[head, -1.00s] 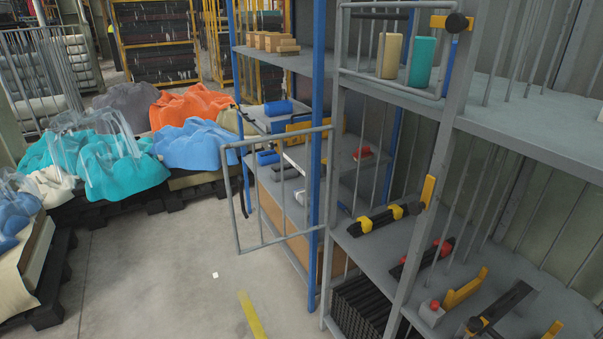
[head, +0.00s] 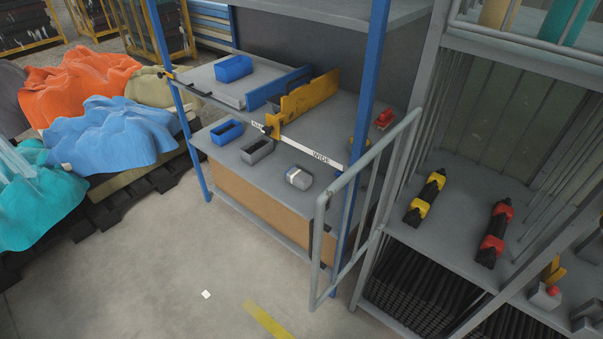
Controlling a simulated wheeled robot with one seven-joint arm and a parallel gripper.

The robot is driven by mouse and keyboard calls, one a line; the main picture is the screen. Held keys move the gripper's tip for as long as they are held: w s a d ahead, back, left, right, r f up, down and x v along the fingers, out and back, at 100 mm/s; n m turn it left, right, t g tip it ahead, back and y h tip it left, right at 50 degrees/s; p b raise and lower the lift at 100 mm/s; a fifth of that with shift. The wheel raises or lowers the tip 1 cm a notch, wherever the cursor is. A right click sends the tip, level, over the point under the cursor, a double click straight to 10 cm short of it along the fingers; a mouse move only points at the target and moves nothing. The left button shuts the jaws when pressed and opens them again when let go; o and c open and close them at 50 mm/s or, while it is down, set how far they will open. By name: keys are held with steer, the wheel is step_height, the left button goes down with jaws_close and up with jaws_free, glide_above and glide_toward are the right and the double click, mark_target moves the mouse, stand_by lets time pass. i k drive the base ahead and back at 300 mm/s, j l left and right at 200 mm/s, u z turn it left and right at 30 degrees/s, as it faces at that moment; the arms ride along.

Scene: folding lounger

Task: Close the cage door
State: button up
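The cage door (head: 317,250) is a grey metal frame with upright bars, right of centre in the head view. It stands open, swung out from the grey cage shelving (head: 412,120) on the right and seen at a steep angle. Its free edge is on the left, in front of the blue-posted shelf. The lower cage bay beside it is open at the front. My gripper is not in view.
A blue-posted shelf (head: 357,110) with bins stands behind the door. Yellow-and-black (head: 424,198) and red-and-black tools (head: 496,232) lie in the cage bay. Cloth-covered pallets (head: 110,135) stand at left. The concrete floor (head: 170,270) in front is mostly clear.

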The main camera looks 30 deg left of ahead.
mark_target(317, 226)
steer(key=j, duration=0.6)
steer(key=k+j+z, duration=0.1)
steer(key=j, duration=0.55)
steer(key=k+j+z, duration=0.1)
steer(key=j, duration=0.5)
steer(key=i+j+u, duration=0.1)
steer(key=j+u, duration=0.35)
steer(key=i+j+u, duration=0.1)
steer(key=u, duration=0.4)
steer(key=i+j+u, duration=0.25)
steer(key=u, duration=0.2)
steer(key=j, duration=0.1)
